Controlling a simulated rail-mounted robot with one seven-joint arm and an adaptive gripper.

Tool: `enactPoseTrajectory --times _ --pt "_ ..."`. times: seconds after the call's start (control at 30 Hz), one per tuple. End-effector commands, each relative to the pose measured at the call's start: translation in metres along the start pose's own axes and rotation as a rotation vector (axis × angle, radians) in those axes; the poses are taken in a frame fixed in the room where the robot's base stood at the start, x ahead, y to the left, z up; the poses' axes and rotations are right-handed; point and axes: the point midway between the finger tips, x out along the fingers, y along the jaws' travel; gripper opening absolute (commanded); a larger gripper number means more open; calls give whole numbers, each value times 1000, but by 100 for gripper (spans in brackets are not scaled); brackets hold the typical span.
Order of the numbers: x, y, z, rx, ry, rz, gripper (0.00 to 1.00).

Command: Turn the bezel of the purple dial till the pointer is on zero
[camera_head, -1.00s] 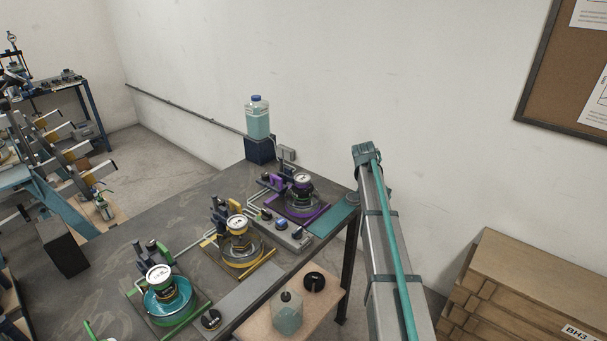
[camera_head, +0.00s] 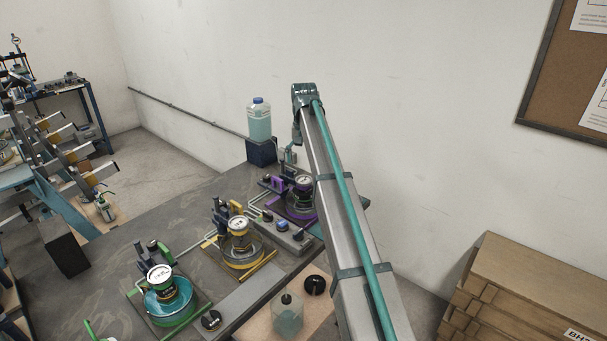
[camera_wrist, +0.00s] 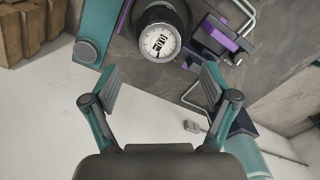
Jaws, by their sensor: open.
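The purple dial (camera_head: 304,183) stands on the far right of the grey table in the head view, on a purple-edged fixture and partly beside my arm. In the wrist view the dial (camera_wrist: 159,42) shows a white round face with a dark bezel, at the top between and beyond my fingers. The face is too small to read where the pointer is. My gripper (camera_wrist: 155,92) is open and empty, its two fingers spread wide, apart from the dial. In the head view the fingers are not clearly visible.
A yellow dial (camera_head: 239,228) and a green dial (camera_head: 161,281) stand nearer on the table (camera_head: 112,235). A blue-capped jug (camera_head: 259,122) stands on a dark block behind the purple dial. A purple block (camera_wrist: 214,34) sits beside the dial in the wrist view.

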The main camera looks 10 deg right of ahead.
Motion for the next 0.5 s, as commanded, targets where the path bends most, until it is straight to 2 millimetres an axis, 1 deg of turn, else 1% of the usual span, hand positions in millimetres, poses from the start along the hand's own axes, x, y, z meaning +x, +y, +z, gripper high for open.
enactPoseTrajectory --times 0.03,0.2,0.3,0.4,0.5 --pt "8 1 2 0 -2 1 85" --pt "36 1 1 1 -1 1 85" --pt "49 0 1 1 0 1 85" --pt "58 0 0 1 0 1 85" --pt "64 0 0 1 1 0 85"
